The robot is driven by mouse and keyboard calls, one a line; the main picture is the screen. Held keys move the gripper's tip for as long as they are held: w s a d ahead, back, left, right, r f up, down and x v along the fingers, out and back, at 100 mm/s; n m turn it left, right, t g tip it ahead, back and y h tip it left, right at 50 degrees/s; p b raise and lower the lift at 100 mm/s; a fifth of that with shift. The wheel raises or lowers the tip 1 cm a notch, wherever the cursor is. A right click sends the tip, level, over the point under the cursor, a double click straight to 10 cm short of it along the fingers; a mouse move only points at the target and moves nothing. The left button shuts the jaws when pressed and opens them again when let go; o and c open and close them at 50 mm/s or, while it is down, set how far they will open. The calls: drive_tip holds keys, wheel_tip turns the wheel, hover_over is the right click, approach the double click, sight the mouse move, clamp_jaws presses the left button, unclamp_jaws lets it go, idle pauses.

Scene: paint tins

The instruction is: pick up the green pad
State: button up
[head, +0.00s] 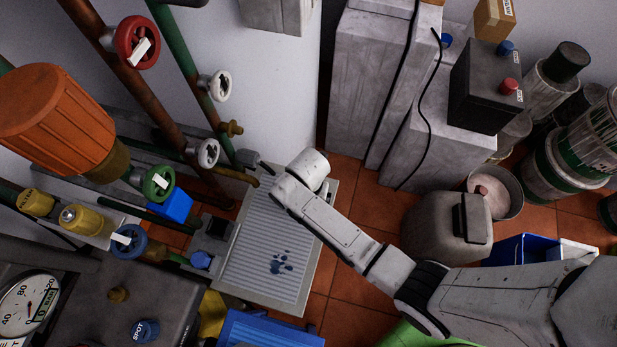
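A bright green thing (408,338) shows at the bottom edge of the head view, partly behind my arm and cut off by the frame. It may be the green pad, but too little of it shows to tell. My white arm reaches from the lower right to a rounded joint over the grey ribbed tray. No gripper fingers show, so I cannot see what my gripper holds or how it stands to the green thing.
The ribbed tray (243,262) bears a blue stain. Pipes with a red valve wheel (138,42) and an orange motor (52,118) crowd the left. A grey jerrycan (440,222) and a blue crate (522,249) stand right. Some orange tiled floor (352,318) is bare.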

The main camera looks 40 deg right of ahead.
drive_tip(key=shift+c, duration=0.3)
drive_tip(key=c, duration=1)
drive_tip(key=shift+o, duration=0.2)
drive_tip(key=shift+r, duration=0.1)
drive_tip(key=shift+r, duration=0.2)
drive_tip(key=r, duration=0.1)
drive_tip(key=r+p, duration=0.1)
drive_tip(key=r, duration=0.1)
drive_tip(key=shift+s+r, duration=0.2)
drive_tip(key=shift+s, duration=0.2)
drive_tip(key=s+a+r+p, duration=0.1)
drive_tip(key=s+r+p, duration=0.1)
drive_tip(key=s+r, duration=0.7)
drive_tip(key=s, duration=0.4)
drive_tip(key=shift+a+p, duration=0.35)
drive_tip(key=shift+a, duration=0.05)
